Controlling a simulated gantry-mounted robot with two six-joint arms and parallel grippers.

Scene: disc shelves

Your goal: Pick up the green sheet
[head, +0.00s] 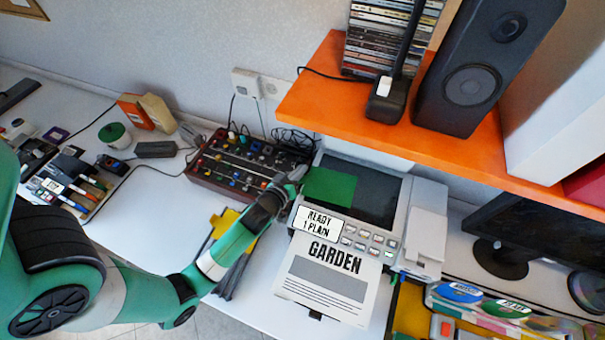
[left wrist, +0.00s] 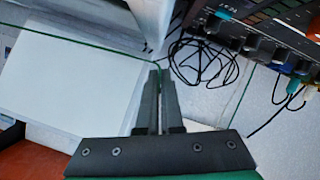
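The green sheet (head: 330,187) lies over the left part of the dark glass of a grey office machine (head: 372,196). My left gripper (head: 296,176) is at the sheet's left edge, by its upper corner. In the left wrist view my left gripper's fingers (left wrist: 159,90) are close together, with a thin green line running to their tips, which looks like the sheet's edge. The sheet's face cannot be made out in that view. My right gripper is in neither view.
An orange shelf (head: 440,140) overhangs the machine, carrying a black speaker (head: 480,70) and a CD stack (head: 385,35). A knobbed mixer (head: 240,160) with cables stands left of the gripper. A GARDEN page (head: 330,285) sticks out in front of the machine.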

